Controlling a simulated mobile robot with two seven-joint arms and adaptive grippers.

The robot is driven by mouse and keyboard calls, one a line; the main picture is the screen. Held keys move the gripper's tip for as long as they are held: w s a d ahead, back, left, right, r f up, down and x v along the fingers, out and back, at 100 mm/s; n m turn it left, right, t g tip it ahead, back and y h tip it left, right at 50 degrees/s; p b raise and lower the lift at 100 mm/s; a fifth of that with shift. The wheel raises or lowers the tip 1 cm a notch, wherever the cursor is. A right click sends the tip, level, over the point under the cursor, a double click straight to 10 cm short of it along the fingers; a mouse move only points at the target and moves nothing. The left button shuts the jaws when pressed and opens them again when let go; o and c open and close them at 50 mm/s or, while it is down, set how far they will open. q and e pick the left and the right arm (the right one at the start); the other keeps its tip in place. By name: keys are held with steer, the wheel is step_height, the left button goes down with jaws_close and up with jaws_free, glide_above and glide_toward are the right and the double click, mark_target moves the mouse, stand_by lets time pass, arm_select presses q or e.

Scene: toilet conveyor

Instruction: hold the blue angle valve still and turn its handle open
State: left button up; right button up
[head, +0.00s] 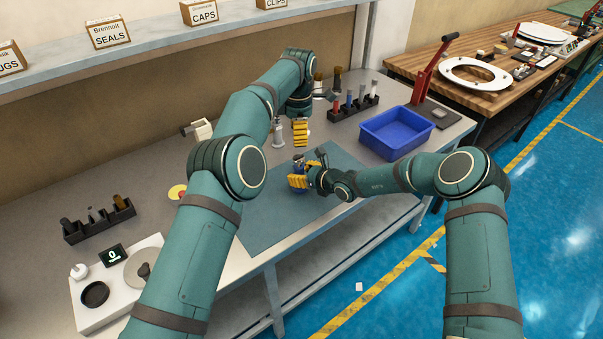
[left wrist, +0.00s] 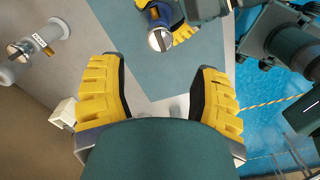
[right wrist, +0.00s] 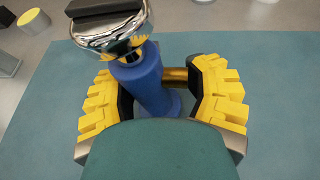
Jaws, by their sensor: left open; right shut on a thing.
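The blue angle valve (right wrist: 140,82) stands upright between the yellow fingers of my right gripper (right wrist: 160,95), which is shut on its body. Its chrome handle (right wrist: 110,28), with a dark bar on top, shows at the upper left of the right wrist view; a brass part sticks out toward the right finger. My left gripper (left wrist: 160,80) is open and empty, behind the valve in the head view. The left wrist view shows the chrome handle (left wrist: 160,40) ahead of its fingers, apart from them.
The valve is over a blue-green mat (head: 265,215). A grey tagged fitting (head: 278,136) stands near my left gripper. A blue bin (head: 397,134) and a rack of several tools (head: 354,108) are on the right. A scale (head: 120,280) and another rack (head: 98,220) are on the left.

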mark_target(299, 157)
arm_select(q)
steer(key=shift+f, duration=4.1)
steer(key=m, duration=0.5)
steer(key=c, duration=0.9)
steer(key=n, duration=0.5)
steer(key=shift+c, duration=0.4)
steer(key=n, duration=0.5)
steer(key=shift+f, duration=0.1)
steer(key=o, duration=1)
